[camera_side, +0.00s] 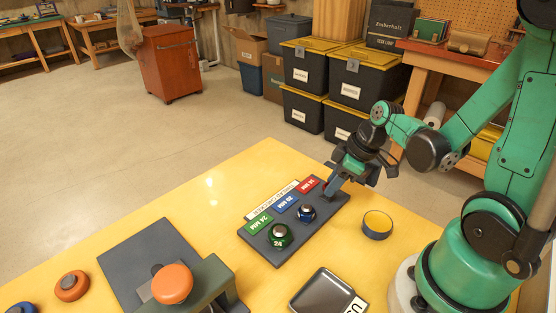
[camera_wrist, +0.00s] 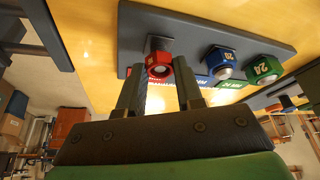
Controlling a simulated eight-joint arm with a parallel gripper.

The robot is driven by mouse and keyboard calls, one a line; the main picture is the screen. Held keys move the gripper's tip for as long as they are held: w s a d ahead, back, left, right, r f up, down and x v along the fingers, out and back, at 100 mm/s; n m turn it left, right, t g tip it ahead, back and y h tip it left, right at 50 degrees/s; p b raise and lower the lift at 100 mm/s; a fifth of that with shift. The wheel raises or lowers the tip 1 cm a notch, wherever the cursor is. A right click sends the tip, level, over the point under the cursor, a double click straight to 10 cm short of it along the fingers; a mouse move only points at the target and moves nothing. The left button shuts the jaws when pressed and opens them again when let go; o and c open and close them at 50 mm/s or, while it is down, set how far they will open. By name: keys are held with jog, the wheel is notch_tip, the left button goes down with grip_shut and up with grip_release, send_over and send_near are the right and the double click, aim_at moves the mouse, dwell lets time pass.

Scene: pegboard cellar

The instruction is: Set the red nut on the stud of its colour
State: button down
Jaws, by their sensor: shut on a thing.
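My gripper (camera_side: 334,192) is low over the right end of the dark stud board (camera_side: 297,241). In the wrist view my gripper (camera_wrist: 157,77) is shut on the red nut (camera_wrist: 158,63), with a finger on each side of it. The nut is at the red end of the board (camera_wrist: 190,22); I cannot tell whether it is around the stud there. The side view hides the nut behind my fingers. A red label (camera_side: 308,184) lies beside my fingers.
The blue nut (camera_side: 306,212) and green nut (camera_side: 279,235) sit around silver studs on the same board. An orange knob (camera_side: 172,284) is at the left.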

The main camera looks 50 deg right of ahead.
jog(key=shift+f, duration=0.6)
dwell(0.5)
jog(key=shift+c, duration=0.5)
grip_release()
jog(key=shift+r, duration=0.1)
notch_tip(320, 180, up, 8)
dwell(0.9)
jog(key=shift+a, duration=0.4)
jog(key=w+a+r+m+t+h, duration=0.1)
jog(key=a+r+m+t+h, duration=0.1)
jog(key=a+m, duration=0.3)
jog(key=shift+a+r+t, duration=0.5)
jog(key=shift+a+r, duration=0.2)
jog(key=shift+a, duration=0.2)
